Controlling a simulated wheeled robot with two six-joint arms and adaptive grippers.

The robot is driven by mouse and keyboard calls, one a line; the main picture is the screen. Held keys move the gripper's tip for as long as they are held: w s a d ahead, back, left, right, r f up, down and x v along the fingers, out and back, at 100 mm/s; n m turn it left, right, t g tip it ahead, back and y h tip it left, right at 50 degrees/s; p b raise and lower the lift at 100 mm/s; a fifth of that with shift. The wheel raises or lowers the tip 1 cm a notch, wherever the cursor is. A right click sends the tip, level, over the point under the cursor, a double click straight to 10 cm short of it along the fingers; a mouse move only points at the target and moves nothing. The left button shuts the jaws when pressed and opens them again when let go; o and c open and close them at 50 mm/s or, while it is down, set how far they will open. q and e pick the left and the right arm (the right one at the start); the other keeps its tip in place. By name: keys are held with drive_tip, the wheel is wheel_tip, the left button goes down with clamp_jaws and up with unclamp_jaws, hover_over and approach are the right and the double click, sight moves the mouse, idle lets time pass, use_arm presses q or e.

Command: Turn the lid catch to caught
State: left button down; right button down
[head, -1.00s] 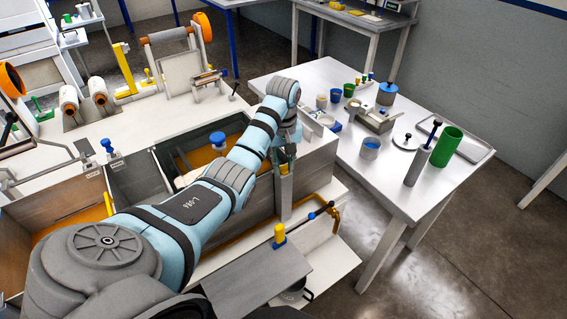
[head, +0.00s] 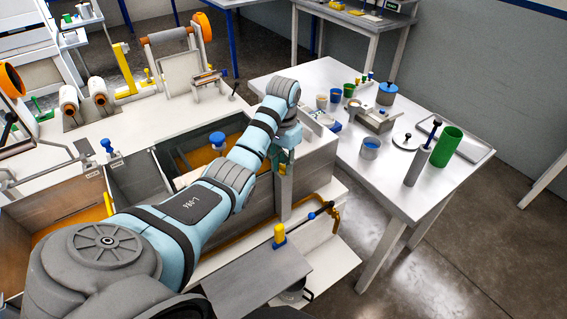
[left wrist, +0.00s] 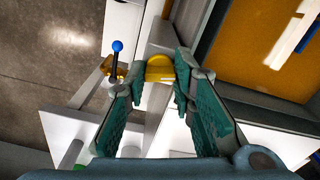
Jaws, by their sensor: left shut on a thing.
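My left gripper (head: 283,160) is at the right-hand end of the resin bath (head: 240,207), on top of a grey upright post. In the left wrist view its two teal fingers (left wrist: 160,74) close around a yellow, rounded piece (left wrist: 159,68), which looks like the lid catch. The fingers hide its sides, and I cannot read its caught position. In the head view my gripper and arm cover the catch. My right gripper is not in view.
A white table (head: 385,180) with cups and cylinders stands to the right.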

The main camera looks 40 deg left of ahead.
use_arm(q)
drive_tip(key=shift+r+m, duration=0.1)
drive_tip(key=shift+m, duration=0.8)
drive_tip(key=c, duration=1.4)
unclamp_jaws()
drive_tip(key=shift+o, duration=0.2)
